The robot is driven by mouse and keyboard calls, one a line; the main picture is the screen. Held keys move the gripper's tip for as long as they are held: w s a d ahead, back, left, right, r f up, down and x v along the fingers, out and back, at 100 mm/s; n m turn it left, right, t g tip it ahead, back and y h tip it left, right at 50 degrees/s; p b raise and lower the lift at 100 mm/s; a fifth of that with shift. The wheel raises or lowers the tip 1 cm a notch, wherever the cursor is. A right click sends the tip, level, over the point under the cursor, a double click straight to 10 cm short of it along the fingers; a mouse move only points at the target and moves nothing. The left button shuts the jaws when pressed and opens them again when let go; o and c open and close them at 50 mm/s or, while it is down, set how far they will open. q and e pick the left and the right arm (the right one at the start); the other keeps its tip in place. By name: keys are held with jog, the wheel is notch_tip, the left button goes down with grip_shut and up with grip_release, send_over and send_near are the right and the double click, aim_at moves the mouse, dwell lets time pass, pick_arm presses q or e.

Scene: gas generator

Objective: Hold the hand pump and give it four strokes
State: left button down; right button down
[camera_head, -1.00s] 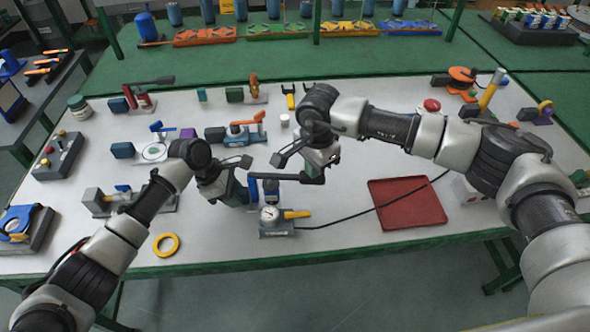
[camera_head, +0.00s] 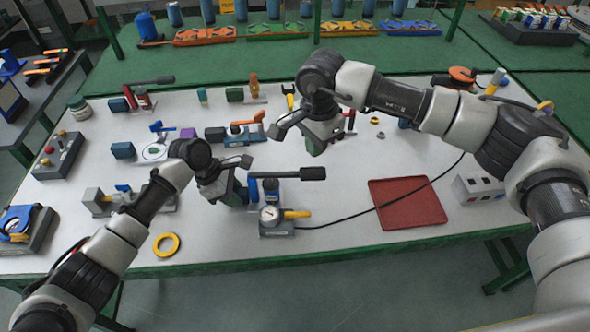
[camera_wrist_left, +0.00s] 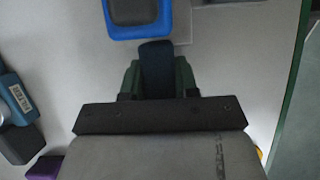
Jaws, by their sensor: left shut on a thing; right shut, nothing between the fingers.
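The hand pump stands at the table's front middle, with a gauge base (camera_head: 270,216), a blue upright body (camera_head: 270,190) and a long black handle (camera_head: 312,173) reaching right, roughly level. My left gripper (camera_head: 243,195) is shut on the pump's blue part at its left side. In the left wrist view a dark blue piece (camera_wrist_left: 156,62) sits between the green fingers. My right gripper (camera_head: 316,150) is shut and empty, with its tips just above the outer end of the handle, apparently apart from it.
A black hose runs from the pump to the right, past a red tray (camera_head: 408,203). A yellow ring (camera_head: 166,244) lies front left. A blue tool with an orange lever (camera_head: 237,132) stands behind the pump. A grey box (camera_head: 478,190) stands at the right.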

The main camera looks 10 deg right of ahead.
pick_arm(q)
jog(key=c, duration=0.8)
grip_release()
jog(key=v, duration=1.2)
